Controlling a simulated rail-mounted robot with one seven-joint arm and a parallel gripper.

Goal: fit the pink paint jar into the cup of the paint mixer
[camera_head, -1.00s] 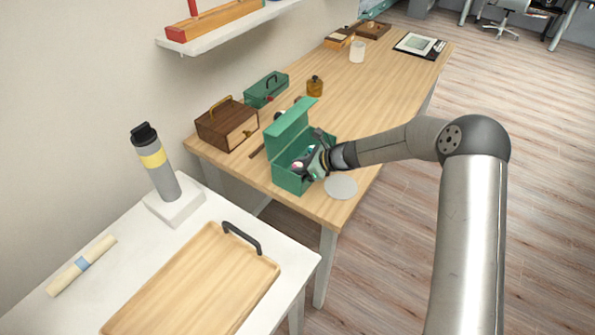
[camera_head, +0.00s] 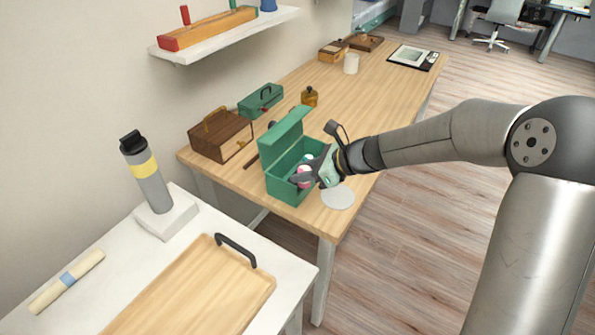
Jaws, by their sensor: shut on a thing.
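The pink paint jar (camera_head: 303,170), small with pink and white showing, is at the tips of my gripper (camera_head: 304,178). My gripper is shut on it and partly hides it. Both are at the opening of a green box (camera_head: 283,188) with its lid raised, on the wooden table. I cannot tell whether the jar is fully clear of the box's rim. I cannot make out the paint mixer or its cup for certain. A grey cylinder with a yellow band and black top (camera_head: 148,175) stands on a white base on the nearer white table.
A brown wooden case (camera_head: 221,135), a closed green box (camera_head: 260,100) and an amber bottle (camera_head: 309,97) stand behind the open box. A pale round disc (camera_head: 338,197) lies right of it. A wooden tray (camera_head: 190,300) fills much of the white table. The table's middle is fairly clear.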

